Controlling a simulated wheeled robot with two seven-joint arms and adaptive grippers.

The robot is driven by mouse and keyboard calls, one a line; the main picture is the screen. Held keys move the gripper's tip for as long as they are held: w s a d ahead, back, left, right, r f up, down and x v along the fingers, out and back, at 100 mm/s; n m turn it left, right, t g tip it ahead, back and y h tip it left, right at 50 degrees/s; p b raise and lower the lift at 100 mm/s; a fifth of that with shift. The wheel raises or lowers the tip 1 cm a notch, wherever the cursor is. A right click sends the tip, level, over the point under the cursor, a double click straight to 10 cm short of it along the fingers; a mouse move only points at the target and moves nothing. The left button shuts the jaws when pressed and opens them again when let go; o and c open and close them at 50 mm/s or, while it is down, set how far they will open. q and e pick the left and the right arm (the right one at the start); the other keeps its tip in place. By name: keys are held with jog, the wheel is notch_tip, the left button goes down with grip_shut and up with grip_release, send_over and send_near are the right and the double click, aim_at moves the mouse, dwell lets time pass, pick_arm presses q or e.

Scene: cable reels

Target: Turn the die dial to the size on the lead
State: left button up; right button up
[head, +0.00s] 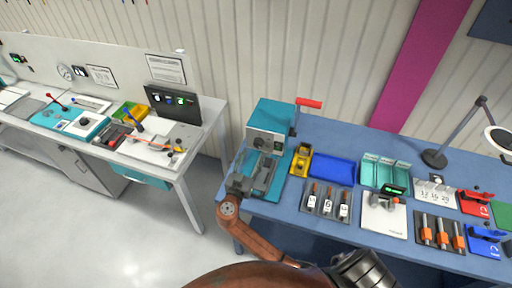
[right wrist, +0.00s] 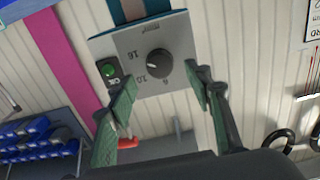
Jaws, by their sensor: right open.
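The die dial is a round black knob (right wrist: 159,64) on the grey front plate (right wrist: 128,50) of a press. Numbers 16, 10 and 6 are printed around it. A pale mark on the knob faces left, near the 16 and 10 side; I cannot tell exactly which number it meets. In the head view the teal-and-grey press (head: 268,120) stands at the blue bench's left end. My right gripper (right wrist: 161,80) is open, its green-padded fingers on either side of the dial, apparently not touching it. It also shows in the head view (head: 239,184). I cannot identify the lead or its size. My left gripper is not in view.
A green button (right wrist: 109,69) sits left of the dial. A yellow holder (head: 300,160), a blue tray (head: 333,169) and tool racks crowd the blue bench (head: 275,208). A gap separates it from the white bench (head: 205,125).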

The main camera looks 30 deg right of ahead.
aim_at(257, 146)
jog(key=p+x, duration=0.1)
jog(key=x, duration=0.4)
jog(key=shift+c, duration=0.7)
jog(key=c, duration=1)
jog(key=shift+a, duration=0.1)
jog(key=shift+f, duration=0.1)
